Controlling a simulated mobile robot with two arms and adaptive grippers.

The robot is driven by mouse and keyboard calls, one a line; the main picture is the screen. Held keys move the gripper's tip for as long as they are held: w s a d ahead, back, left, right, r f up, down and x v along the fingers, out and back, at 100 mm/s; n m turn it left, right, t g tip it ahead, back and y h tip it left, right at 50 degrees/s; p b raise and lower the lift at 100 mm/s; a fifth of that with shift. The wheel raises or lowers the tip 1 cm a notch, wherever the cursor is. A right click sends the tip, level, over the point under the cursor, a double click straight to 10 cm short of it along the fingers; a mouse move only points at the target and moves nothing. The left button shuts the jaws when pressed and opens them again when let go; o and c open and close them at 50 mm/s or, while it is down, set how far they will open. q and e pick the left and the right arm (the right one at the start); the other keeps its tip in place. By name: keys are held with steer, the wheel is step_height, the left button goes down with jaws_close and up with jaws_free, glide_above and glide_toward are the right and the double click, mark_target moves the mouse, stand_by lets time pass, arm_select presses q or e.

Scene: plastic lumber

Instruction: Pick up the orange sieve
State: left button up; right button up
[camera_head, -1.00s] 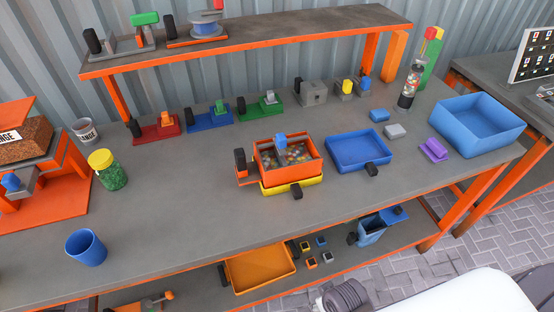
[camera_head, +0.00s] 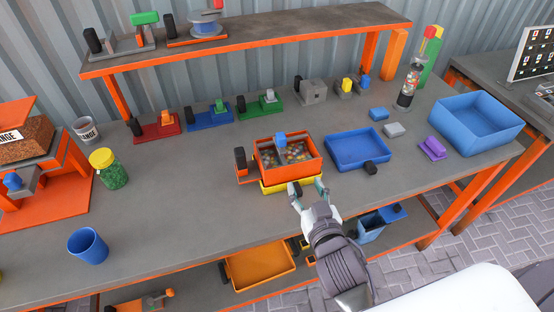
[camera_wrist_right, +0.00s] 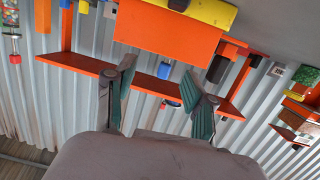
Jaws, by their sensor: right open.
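The orange sieve (camera_head: 303,167) is a box holding many small coloured pieces, on the middle of the workbench. A yellow tray (camera_head: 271,188) sits directly under it. A black knob (camera_head: 240,157) stands at the sieve's left side, and a blue block shows at its back edge. My right gripper (camera_head: 308,187) is open and empty at the sieve's front right, close to the yellow tray's black handle; contact cannot be told. In the right wrist view, the sieve (camera_wrist_right: 165,27) and yellow tray (camera_wrist_right: 208,9) lie beyond my open fingers (camera_wrist_right: 162,100). My left gripper is out of view.
A blue tray (camera_head: 354,151) sits close on the right, with a large blue bin (camera_head: 476,121) farther right. Red, blue and green devices line the back under a raised shelf (camera_head: 250,35). A green jar (camera_head: 107,168) and blue cup (camera_head: 87,246) stand left. The bench's left-centre is clear.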

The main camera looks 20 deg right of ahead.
mark_target(282, 141)
steer(key=w+r, duration=0.1)
steer(key=w, duration=0.2)
steer(key=w+a+r+t+p, duration=0.1)
steer(key=w, duration=0.2)
steer(key=w+a+r+t+y+p, duration=0.1)
steer(key=w, duration=0.3)
steer(key=shift+a+n, duration=0.15)
steer(key=shift+n, duration=0.15)
steer(key=shift+w+r, duration=0.1)
steer(key=shift+w, duration=0.15)
steer(key=w, duration=0.1)
steer(key=w+p, duration=0.1)
steer(key=w, duration=0.2)
steer(key=shift+w+d+p, duration=0.35)
steer(key=shift+s, duration=0.1)
steer(key=shift+c, duration=1.2)
jaws_close()
